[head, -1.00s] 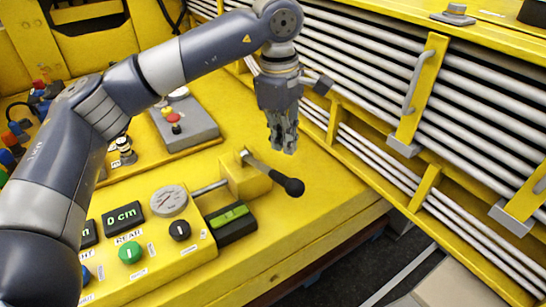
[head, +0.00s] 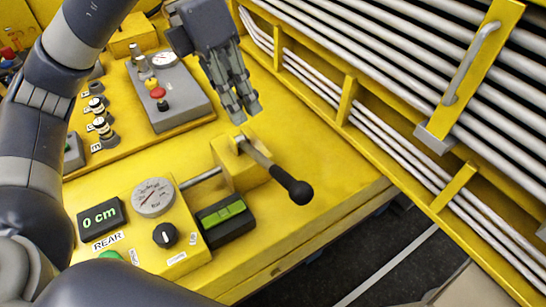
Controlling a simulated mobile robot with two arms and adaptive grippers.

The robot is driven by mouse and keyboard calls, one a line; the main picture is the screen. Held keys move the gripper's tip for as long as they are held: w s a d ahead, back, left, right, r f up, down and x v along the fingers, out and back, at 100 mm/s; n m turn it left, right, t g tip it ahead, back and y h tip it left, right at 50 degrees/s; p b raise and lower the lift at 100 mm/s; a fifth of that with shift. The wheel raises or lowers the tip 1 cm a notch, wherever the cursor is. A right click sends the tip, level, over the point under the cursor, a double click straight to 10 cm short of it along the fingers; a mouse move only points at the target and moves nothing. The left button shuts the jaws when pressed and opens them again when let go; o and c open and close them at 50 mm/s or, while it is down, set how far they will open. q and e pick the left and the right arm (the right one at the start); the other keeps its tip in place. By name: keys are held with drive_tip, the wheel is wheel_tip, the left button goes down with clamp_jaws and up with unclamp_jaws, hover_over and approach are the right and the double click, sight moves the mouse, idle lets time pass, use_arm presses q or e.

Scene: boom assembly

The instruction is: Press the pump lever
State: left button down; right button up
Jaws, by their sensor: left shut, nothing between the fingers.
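The pump lever (head: 275,172) is a grey rod with a black ball-like knob at its end. It comes out of a yellow block (head: 230,160) on the yellow deck and slopes down to the right. My left gripper (head: 245,113) is shut and empty, pointing down, above and behind the lever and apart from it. My right gripper is not in view.
A pressure gauge (head: 154,197), a black knob (head: 165,235), a "0 cm" display (head: 101,218) and a black box with a green bar (head: 223,219) stand left of the lever. A grey box with a red button (head: 158,92) is behind. White pipes (head: 400,80) run along the right.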

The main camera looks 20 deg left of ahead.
sight(268, 164)
use_arm(q)
drive_tip(key=shift+s, duration=0.2)
drive_tip(key=p+x, duration=0.4)
drive_tip(key=x, duration=1)
